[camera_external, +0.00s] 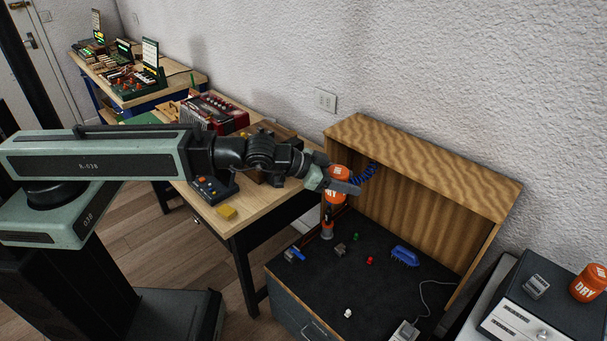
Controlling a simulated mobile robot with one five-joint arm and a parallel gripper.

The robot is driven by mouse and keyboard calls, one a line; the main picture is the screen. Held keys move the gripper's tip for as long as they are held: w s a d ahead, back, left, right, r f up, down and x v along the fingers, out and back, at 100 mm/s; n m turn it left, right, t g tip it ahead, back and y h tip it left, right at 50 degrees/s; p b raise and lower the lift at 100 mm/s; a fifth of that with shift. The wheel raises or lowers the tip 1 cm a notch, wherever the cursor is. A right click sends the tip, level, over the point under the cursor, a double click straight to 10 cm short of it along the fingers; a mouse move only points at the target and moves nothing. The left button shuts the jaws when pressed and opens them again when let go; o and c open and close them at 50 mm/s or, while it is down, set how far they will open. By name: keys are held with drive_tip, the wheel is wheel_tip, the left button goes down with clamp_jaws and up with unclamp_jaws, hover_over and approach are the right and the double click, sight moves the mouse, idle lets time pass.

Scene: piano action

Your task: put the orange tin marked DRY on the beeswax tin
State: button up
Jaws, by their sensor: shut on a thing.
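My gripper (343,187) is shut on an orange tin (335,198) with partly covered white lettering that ends in "RY". It holds the tin in the air at the left front of the wooden cabinet, and a jaw crosses the tin's middle. A second orange tin (588,285) marked DRY stands on a dark unit at the far right, apart from my gripper. I cannot make out a tin labelled beeswax.
A slim orange and black thing (327,221) with a grey foot stands below the held tin. The open wooden cabinet (420,165) has a dark floor with a blue piece (404,256) and several small parts. A red box-like instrument (214,113) crowds the table.

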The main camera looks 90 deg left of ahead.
wheel_tip(320, 180, up, 8)
drive_tip(key=p, duration=0.5)
drive_tip(key=shift+f+p, duration=0.15)
drive_tip(key=shift+p, duration=0.2)
drive_tip(key=s+a+f+n+g+y+b, duration=0.1)
drive_tip(key=a+f+n+y+b, duration=0.15)
drive_tip(key=a, duration=1.15)
drive_tip(key=a+f+n+g+y+b, duration=0.15)
drive_tip(key=a+f+b, duration=0.25)
drive_tip(key=a, duration=1)
drive_tip(key=s+a+f+n+y+b, duration=0.1)
drive_tip(key=a+f+n+y+b, duration=0.15)
drive_tip(key=a, duration=1.15)
drive_tip(key=n+g+y+b, duration=0.3)
drive_tip(key=n+g+b, duration=0.3)
drive_tip(key=b, duration=0.2)
hover_over(271, 118)
wheel_tip(271, 118, down, 8)
drive_tip(key=shift+m+t, duration=0.25)
drive_tip(key=f+b, duration=1)
drive_tip(key=shift+s+a+f, duration=0.1)
drive_tip(key=shift+a+f, duration=0.15)
drive_tip(key=shift+r, duration=0.25)
drive_tip(key=shift+f, duration=0.15)
drive_tip(key=o, duration=1.5)
